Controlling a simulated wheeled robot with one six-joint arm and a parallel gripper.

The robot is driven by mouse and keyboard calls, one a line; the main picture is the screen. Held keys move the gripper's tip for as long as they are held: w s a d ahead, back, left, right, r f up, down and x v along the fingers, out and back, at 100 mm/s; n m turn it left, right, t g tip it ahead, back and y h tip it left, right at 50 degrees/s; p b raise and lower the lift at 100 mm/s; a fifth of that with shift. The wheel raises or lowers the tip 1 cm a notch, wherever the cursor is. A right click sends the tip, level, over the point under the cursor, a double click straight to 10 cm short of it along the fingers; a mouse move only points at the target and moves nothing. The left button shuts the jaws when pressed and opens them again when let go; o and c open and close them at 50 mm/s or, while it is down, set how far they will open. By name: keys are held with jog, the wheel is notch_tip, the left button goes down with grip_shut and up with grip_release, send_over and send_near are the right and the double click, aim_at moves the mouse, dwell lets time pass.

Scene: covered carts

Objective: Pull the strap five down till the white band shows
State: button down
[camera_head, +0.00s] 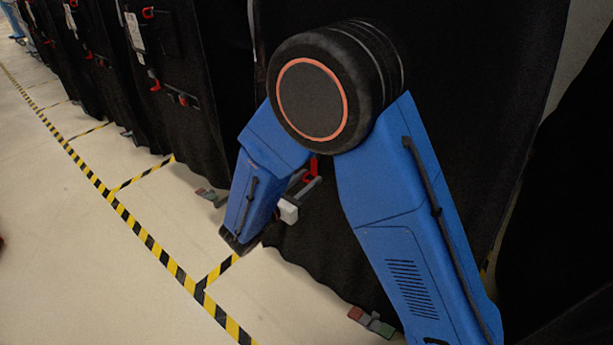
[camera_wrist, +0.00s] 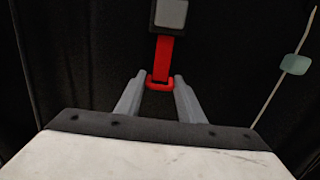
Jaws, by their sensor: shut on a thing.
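A red strap (camera_wrist: 164,58) hangs from a dark buckle with a grey face (camera_wrist: 171,14) on the black cover in the wrist view. The strap ends in a red loop (camera_wrist: 160,86). My gripper (camera_wrist: 161,81) is shut on this loop, with one grey finger at each side. No white band shows on the visible part of the strap. In the head view, a bit of red (camera_head: 311,167) shows just beside my blue arm, which hides most of that spot. No number is readable on the strap.
A pale green tag (camera_wrist: 294,64) hangs on a thin cord to the right. More black covered carts (camera_head: 190,60) with red straps stand at the left. Yellow-black tape (camera_head: 128,218) marks the pale floor, which is open at the left. A red and green block (camera_head: 371,321) lies by the cover's lower edge.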

notch_tip(320, 180, down, 9)
jog(key=shift+r, duration=0.1)
dwell(0.4)
jog(key=c, duration=1.2)
grip_release()
jog(key=shift+s+a, duration=0.1)
jog(key=v, duration=1.7)
jog(key=shift+s+a, duration=0.1)
